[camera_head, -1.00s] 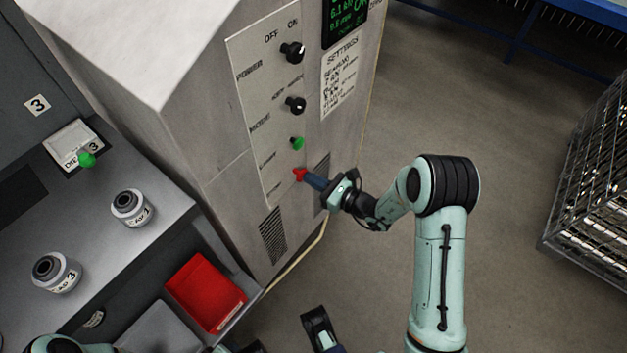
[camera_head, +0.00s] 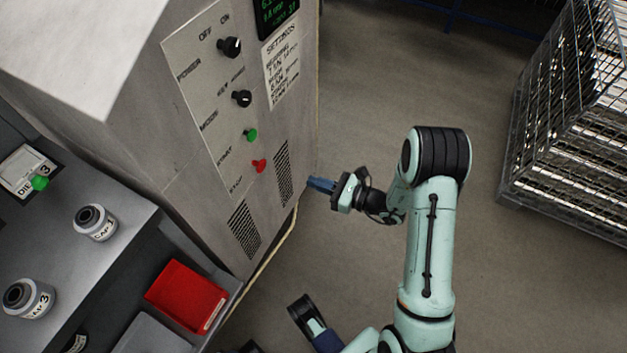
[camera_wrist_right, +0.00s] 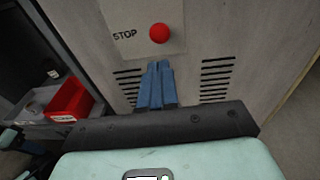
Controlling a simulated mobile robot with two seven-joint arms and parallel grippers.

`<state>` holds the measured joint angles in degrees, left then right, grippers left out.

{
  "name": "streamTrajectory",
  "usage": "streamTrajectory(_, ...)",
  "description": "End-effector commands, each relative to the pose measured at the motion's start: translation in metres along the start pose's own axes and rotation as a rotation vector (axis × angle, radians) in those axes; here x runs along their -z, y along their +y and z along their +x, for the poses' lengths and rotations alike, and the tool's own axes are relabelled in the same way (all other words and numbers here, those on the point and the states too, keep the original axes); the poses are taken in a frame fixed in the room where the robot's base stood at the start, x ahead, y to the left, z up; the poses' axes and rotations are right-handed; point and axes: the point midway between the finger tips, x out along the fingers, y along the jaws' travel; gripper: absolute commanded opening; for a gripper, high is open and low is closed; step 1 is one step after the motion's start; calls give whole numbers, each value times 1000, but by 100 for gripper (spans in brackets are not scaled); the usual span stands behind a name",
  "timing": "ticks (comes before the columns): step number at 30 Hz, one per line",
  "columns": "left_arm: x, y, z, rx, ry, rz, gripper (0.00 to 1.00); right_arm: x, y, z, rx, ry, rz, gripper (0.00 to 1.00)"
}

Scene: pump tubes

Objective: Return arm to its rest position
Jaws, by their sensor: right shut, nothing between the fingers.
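My right gripper (camera_head: 322,185) has blue fingers that are closed together with nothing between them. In the head view it is apart from the grey cabinet (camera_head: 190,150), to the right of its lower vents. In the right wrist view the closed blue fingers (camera_wrist_right: 156,88) point toward the cabinet front, below the red stop button (camera_wrist_right: 159,33). The red stop button also shows in the head view (camera_head: 259,166), and the gripper is not touching it. I cannot make out my left gripper with its fingers in these views.
The control panel carries a green button (camera_head: 251,135) and two black knobs. A red bin (camera_head: 187,296) and labelled cap containers (camera_head: 95,222) are on the bench at the left. A wire cage (camera_head: 560,190) stands at the right. Open floor lies between cabinet and cage.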

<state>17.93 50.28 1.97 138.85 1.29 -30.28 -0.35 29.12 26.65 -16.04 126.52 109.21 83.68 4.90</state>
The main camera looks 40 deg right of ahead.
Motion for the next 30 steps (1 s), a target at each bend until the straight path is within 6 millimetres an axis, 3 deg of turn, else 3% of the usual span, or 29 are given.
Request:
streamTrajectory(14,0,0,0,0,1,0,43,7,7,2,-26,25,5,0)
streamTrajectory(17,0,0,0,0,1,0,43,29,34,6,-121,110,12,0)
streamTrajectory(22,0,0,0,0,1,0,43,101,124,-9,-464,391,-33,0)
streamTrajectory(27,0,0,0,0,1,0,43,177,206,-70,-925,682,-281,0)
streamTrajectory(30,0,0,0,0,1,0,43,213,223,-108,-1171,785,-535,0)
